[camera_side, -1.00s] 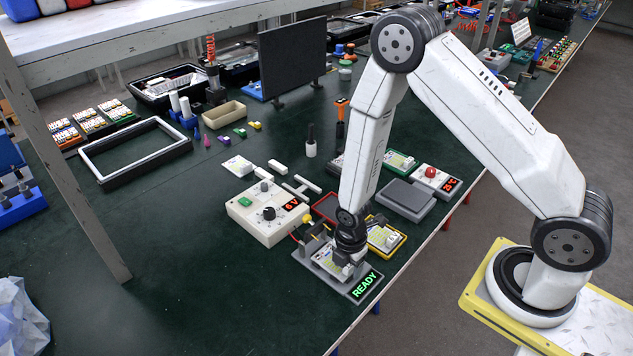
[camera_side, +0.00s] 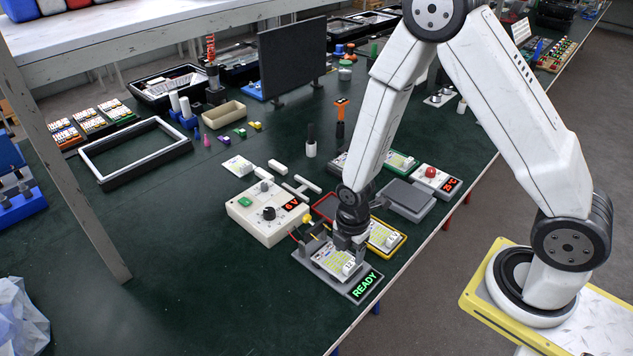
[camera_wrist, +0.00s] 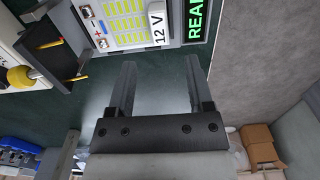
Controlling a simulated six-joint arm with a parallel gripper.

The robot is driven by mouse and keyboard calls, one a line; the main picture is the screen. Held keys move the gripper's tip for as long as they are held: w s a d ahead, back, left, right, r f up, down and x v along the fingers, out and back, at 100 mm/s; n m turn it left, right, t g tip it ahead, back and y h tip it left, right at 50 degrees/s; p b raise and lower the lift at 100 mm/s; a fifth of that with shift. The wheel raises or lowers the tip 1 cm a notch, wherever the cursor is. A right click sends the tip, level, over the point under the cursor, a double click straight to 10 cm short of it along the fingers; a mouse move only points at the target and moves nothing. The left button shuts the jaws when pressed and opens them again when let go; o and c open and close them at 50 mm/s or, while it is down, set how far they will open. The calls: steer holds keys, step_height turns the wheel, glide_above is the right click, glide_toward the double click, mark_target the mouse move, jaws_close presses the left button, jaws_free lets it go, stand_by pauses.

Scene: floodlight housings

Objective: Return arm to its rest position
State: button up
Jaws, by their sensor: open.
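My gripper (camera_side: 350,240) hangs just above the grey test fixture in the side view. In the wrist view my gripper (camera_wrist: 155,75) shows two parallel fingers apart with nothing between them. An LED board marked 12 V (camera_side: 334,262) lies in the fixture (camera_side: 357,293), whose display reads READY in green. The board also shows in the wrist view (camera_wrist: 125,22), beyond the fingertips and apart from them. The gripper hides part of the fixture's back edge in the side view.
A cream power box (camera_side: 262,228) reading 6 V stands left of the fixture. A yellow-rimmed tray (camera_side: 388,240) with a board stands close on the right, with a grey plate (camera_side: 405,200) behind it. A black panel (camera_side: 292,58) stands farther back. The front-left table is clear.

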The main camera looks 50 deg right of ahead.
steer(key=shift+r, duration=1.1)
steer(key=shift+r, duration=0.15)
steer(key=shift+d+r+m, duration=0.1)
steer(key=shift+r+m, duration=0.45)
steer(key=shift+m, duration=0.05)
steer(key=s+d+r+m+t, duration=0.1)
steer(key=s+r+m, duration=0.1)
steer(key=r+m, duration=0.4)
steer(key=s+d+r+m+t, duration=0.1)
steer(key=s+r+m, duration=0.1)
steer(key=r+m, duration=0.4)
steer(key=m, duration=0.4)
steer(key=shift+d+r+m+t, duration=0.25)
steer(key=shift+r+m+t, duration=0.05)
steer(key=shift+m, duration=0.1)
